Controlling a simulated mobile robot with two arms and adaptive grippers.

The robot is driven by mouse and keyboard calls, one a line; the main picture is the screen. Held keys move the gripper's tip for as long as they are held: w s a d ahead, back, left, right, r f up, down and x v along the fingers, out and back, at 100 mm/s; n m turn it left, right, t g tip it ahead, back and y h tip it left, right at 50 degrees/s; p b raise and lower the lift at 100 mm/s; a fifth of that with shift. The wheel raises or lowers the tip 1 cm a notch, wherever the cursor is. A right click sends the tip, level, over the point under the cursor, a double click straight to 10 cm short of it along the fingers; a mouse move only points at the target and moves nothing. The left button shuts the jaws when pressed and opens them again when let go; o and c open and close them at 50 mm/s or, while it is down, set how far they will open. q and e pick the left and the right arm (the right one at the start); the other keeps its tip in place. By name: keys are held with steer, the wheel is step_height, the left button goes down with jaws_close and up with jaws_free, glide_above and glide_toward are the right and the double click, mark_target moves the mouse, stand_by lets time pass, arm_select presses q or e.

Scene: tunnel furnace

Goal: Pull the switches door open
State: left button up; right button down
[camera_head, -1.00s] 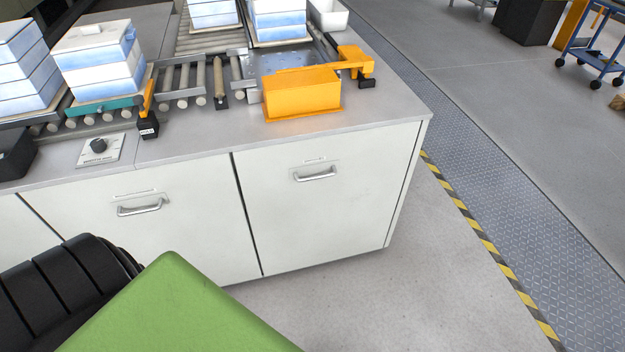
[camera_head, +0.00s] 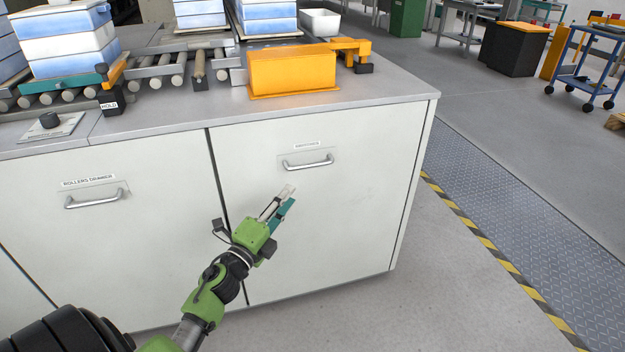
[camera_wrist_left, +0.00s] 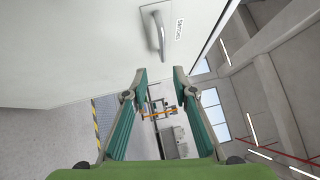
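The switches door (camera_head: 320,215) is the right white cabinet front, and it is shut. Its silver bar handle (camera_head: 308,163) sits near the top under a small label. My left gripper (camera_head: 286,200) is in front of this door, below and a little left of the handle, apart from it. In the left wrist view the handle (camera_wrist_left: 160,36) shows at the top, beyond the fingertips. The left gripper (camera_wrist_left: 160,80) has its two teal fingers spread with nothing between them. My right gripper is not in view.
The rollers drawer (camera_head: 100,240) with its own handle is to the left. The counter above holds an orange box (camera_head: 292,70), rollers (camera_head: 170,70) and stacked blue-white blocks (camera_head: 68,45). Open floor (camera_head: 450,270) lies right of the cabinet, with a yellow-black striped edge (camera_head: 490,252).

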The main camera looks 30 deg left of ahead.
mark_target(313, 165)
arm_select(q)
steer(key=shift+w+a+r, duration=0.15)
steer(key=shift+w+r, duration=0.2)
steer(key=shift+w, duration=1.9)
steer(key=shift+w+a+r, duration=0.2)
steer(key=shift+w+r, duration=0.2)
steer(key=shift+w, duration=1.9)
steer(key=shift+w+a+r, duration=0.15)
steer(key=shift+w+r, duration=0.2)
steer(key=shift+w, duration=1.9)
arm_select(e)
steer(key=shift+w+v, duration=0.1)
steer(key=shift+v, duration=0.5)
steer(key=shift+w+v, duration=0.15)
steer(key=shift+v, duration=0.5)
arm_select(q)
jaws_close()
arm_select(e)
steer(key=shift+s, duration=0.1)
